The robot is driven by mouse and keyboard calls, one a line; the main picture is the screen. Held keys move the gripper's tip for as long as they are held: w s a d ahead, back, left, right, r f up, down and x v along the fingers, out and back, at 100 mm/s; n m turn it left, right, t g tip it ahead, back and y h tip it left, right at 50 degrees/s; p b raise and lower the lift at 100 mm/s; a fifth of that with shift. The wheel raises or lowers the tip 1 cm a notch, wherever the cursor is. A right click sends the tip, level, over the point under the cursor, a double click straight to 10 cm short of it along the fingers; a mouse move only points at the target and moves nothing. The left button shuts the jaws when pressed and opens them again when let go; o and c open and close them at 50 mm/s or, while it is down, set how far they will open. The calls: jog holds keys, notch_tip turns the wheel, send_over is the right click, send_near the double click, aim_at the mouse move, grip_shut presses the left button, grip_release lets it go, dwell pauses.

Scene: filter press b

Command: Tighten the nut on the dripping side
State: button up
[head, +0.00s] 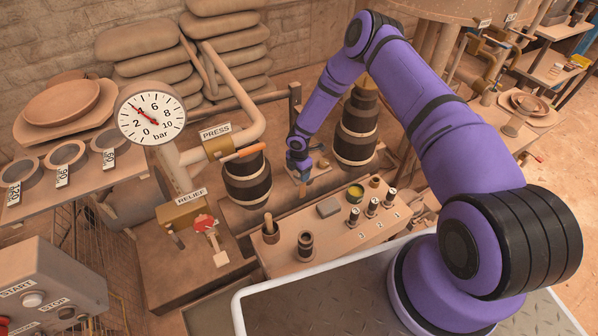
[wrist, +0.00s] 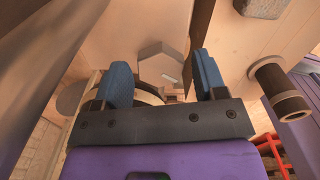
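My gripper (head: 303,182) reaches down behind the wooden block, between the two dark ringed barrels; it is small and partly hidden in the head view. In the wrist view my gripper (wrist: 160,62) has its two blue fingers wide apart. A tan hexagonal shape, likely a nut (wrist: 158,58), shows in the gap between the fingers. Clear space shows on both sides of it, and no contact is visible. A pale round rim lies partly hidden behind the left finger. I cannot make out any drip in either view, nor tell which side drips.
The left barrel (head: 247,180) and right barrel (head: 357,128) flank my gripper. The gauge (head: 152,114), PRESS lever (head: 250,151) and red RELIEF handle (head: 204,223) are at left.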

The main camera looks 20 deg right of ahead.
jog(key=c, duration=0.7)
jog(key=shift+m, duration=3.1)
jog(key=o, duration=0.9)
jog(key=shift+r, duration=0.1)
notch_tip(320, 180, up, 11)
jog(key=shift+f, duration=0.2)
